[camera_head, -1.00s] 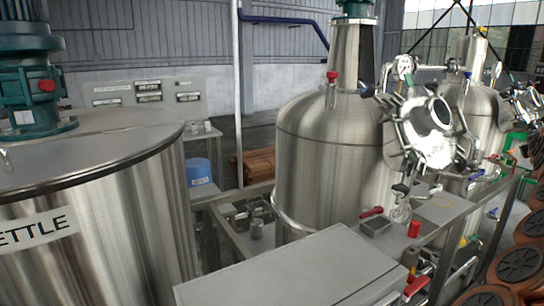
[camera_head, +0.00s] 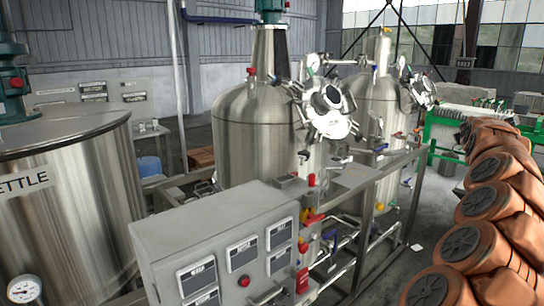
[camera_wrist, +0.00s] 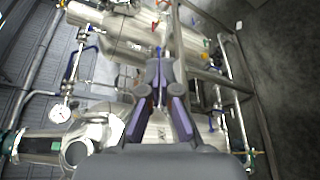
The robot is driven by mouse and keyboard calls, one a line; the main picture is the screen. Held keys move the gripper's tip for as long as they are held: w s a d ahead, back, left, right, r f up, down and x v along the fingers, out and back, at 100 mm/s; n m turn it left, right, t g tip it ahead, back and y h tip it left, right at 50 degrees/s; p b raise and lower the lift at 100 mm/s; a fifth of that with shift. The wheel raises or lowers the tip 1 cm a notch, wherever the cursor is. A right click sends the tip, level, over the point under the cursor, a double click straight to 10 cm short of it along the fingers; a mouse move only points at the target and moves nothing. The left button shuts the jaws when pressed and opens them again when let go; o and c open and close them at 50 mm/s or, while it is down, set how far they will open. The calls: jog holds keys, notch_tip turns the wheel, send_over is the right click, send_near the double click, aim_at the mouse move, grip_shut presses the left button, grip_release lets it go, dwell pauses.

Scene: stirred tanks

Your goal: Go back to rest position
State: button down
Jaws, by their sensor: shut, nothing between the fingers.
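My gripper (camera_wrist: 159,76) shows only in the wrist view. Its dark fingers with purple inner parts come together at the tips, with nothing held between them. Behind it lie steel vessels and pipes, with a pressure gauge (camera_wrist: 60,113) to the left. The gripper looks apart from them, though the exact gap cannot be judged. The head view does not show my gripper.
In the head view, a grey control box (camera_head: 205,222) stands in front of steel tanks (camera_head: 258,140). A large kettle (camera_head: 70,215) is at left. Orange-brown rounded objects (camera_head: 490,203) crowd the right. Grey floor (camera_head: 415,225) lies between.

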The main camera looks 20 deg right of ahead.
jog(key=w+a+f+t+y, duration=0.1)
jog(key=w+a+y, duration=0.1)
jog(key=w+a, duration=0.35)
jog(key=w+a+f+y, duration=0.1)
jog(key=w+a+y, duration=0.1)
jog(key=a, duration=0.7)
jog(key=w+a+f+t+y, duration=0.1)
jog(key=w+a+y, duration=0.1)
jog(key=w+a, duration=0.35)
jog(key=s+a+f+m+g+y, duration=0.1)
jog(key=a+f+y, duration=0.25)
jog(key=a, duration=0.95)
jog(key=s+a+f+m+g+y, duration=0.15)
jog(key=a+f, duration=0.25)
jog(key=a, duration=0.9)
jog(key=s+a+f+m+g+y+b, duration=0.1)
jog(key=s+a+f+m+g, duration=0.1)
jog(key=s+a+f, duration=0.45)
jog(key=s+a+f+m+g+y, duration=0.1)
jog(key=s+a+f+m+g, duration=0.2)
jog(key=s+a, duration=0.6)
jog(key=s+a+f+m+g, duration=0.2)
jog(key=s+f, duration=0.4)
jog(key=s, duration=0.5)
jog(key=s+a+f+m+g, duration=0.3)
jog(key=s+a+f+m, duration=0.1)
jog(key=s, duration=0.7)
jog(key=shift+s+f+g+h+b, duration=0.2)
jog(key=shift+f+g+h+b, duration=0.15)
jog(key=shift+f, duration=0.5)
